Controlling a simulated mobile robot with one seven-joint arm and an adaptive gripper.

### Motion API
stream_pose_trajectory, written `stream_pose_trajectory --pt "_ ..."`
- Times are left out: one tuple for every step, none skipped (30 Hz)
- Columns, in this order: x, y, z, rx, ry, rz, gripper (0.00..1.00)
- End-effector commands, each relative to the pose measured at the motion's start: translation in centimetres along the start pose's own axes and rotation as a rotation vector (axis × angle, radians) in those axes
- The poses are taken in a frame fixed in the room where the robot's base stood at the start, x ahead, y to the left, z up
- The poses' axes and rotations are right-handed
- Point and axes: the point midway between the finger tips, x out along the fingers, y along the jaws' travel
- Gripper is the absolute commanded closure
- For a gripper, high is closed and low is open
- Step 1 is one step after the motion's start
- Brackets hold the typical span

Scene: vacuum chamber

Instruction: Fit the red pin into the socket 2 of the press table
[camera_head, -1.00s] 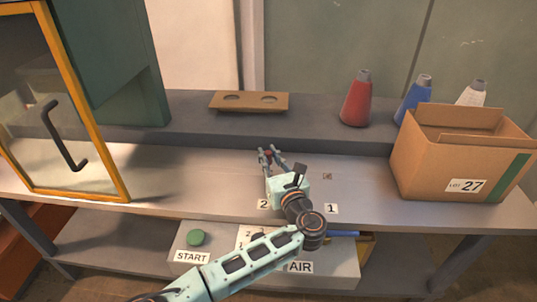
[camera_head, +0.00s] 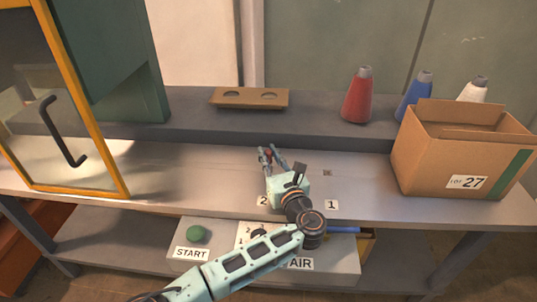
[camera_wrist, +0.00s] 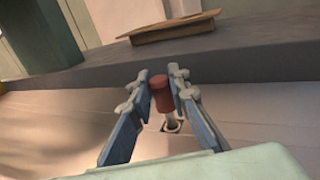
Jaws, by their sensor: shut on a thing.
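The red pin (camera_wrist: 162,95) is between the two fingers of my gripper (camera_wrist: 160,84), which is shut on it. It stands nearly upright, red head up, with a pale metal shank below. The shank's lower end meets a small dark socket (camera_wrist: 172,128) in the press table (camera_head: 365,185); I cannot tell how far inside it is. In the head view my gripper (camera_head: 271,152) is over the table behind the label 2 (camera_head: 263,201), and the pin shows only as a small red spot. The other socket (camera_head: 327,173), behind label 1 (camera_head: 331,205), looks empty.
A brown two-hole rack (camera_head: 250,99) sits on the raised back shelf, with red (camera_head: 358,97), blue (camera_head: 413,97) and white (camera_head: 473,90) cones to its right. A cardboard box (camera_head: 450,155) stands at right, a yellow-framed glass door (camera_head: 115,165) at left. A green START button (camera_head: 196,233) is below.

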Motion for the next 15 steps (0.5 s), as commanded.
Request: stream_pose_trajectory --pt "0.0 0.0 0.5 0.0 -0.001 0.0 1.0" --pt "0.0 0.0 0.6 0.0 -0.001 0.0 1.0" --pt "0.0 0.0 0.7 0.0 -0.001 0.0 1.0" --pt "0.0 0.0 0.9 0.0 -0.001 0.0 1.0" --pt "0.0 0.0 1.0 0.0 -0.001 0.0 1.0" --pt "0.0 0.0 1.1 0.0 -0.001 0.0 1.0" --pt "0.0 0.0 1.3 0.0 -0.001 0.0 1.0" --pt "0.0 0.0 1.4 0.0 -0.001 0.0 1.0" --pt "0.0 0.0 1.6 0.0 -0.001 0.0 1.0" --pt "0.0 0.0 1.7 0.0 -0.001 0.0 1.0" --pt "0.0 0.0 1.8 0.0 -0.001 0.0 1.0" --pt "0.0 0.0 1.9 0.0 -0.001 0.0 1.0" --pt "0.0 0.0 2.1 0.0 -0.001 0.0 1.0" --pt "0.0 0.0 2.2 0.0 -0.001 0.0 1.0" --pt "0.0 0.0 2.3 0.0 -0.001 0.0 1.0"
